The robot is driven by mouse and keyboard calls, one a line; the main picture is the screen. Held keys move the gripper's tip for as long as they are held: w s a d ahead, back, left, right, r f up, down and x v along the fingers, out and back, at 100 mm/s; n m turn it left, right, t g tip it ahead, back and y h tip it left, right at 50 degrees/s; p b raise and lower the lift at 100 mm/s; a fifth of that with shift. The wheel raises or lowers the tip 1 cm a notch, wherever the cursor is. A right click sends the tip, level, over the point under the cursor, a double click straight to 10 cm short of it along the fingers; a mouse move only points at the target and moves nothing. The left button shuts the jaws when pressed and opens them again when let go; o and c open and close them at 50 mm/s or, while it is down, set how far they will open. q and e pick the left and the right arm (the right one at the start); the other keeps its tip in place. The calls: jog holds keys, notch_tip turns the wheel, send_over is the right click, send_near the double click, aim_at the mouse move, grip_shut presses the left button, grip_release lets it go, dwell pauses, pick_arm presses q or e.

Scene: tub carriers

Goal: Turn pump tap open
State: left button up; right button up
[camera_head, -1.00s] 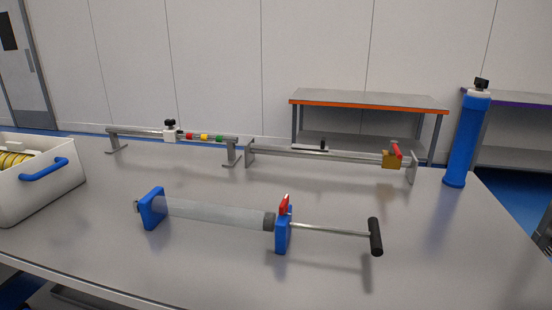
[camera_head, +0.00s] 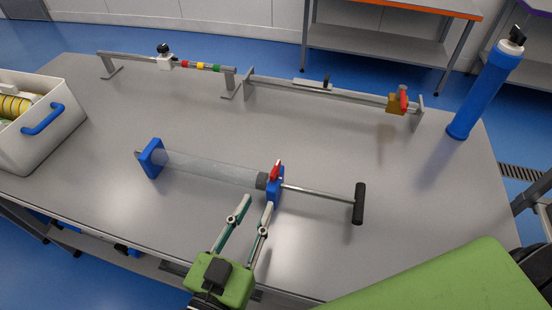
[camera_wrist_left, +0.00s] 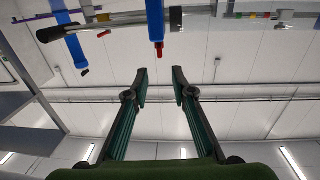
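The pump lies across the table, with a clear barrel (camera_head: 210,168), blue end brackets, a metal rod and a black T-handle (camera_head: 359,203). Its small red tap (camera_head: 277,170) sits on top of the right blue bracket (camera_head: 274,190). In the left wrist view the red tap (camera_wrist_left: 159,49) shows ahead of the fingers, on the blue bracket (camera_wrist_left: 155,18). My left gripper (camera_head: 257,202) is open and empty, its fingertips close to the near side of the right bracket; I cannot tell if they touch it. It also shows open in the left wrist view (camera_wrist_left: 160,76). My right gripper is not visible.
A brass valve with a red lever (camera_head: 397,103) is on a rail at the back right. A rail with coloured bands (camera_head: 200,67) stands back left. A blue cylinder (camera_head: 484,90) stands at the right, a white tub (camera_head: 55,130) at the left. The table's front left is clear.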

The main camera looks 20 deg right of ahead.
aim_at(271, 177)
pick_arm(q)
jog(key=p+x, duration=0.2)
jog(key=x, duration=0.8)
jog(key=shift+w+d, duration=0.1)
jog(key=shift+w, duration=0.05)
jog(key=shift+w+d+f, duration=0.1)
jog(key=shift+w+d, duration=0.35)
jog(key=shift+w, duration=0.1)
grip_shut()
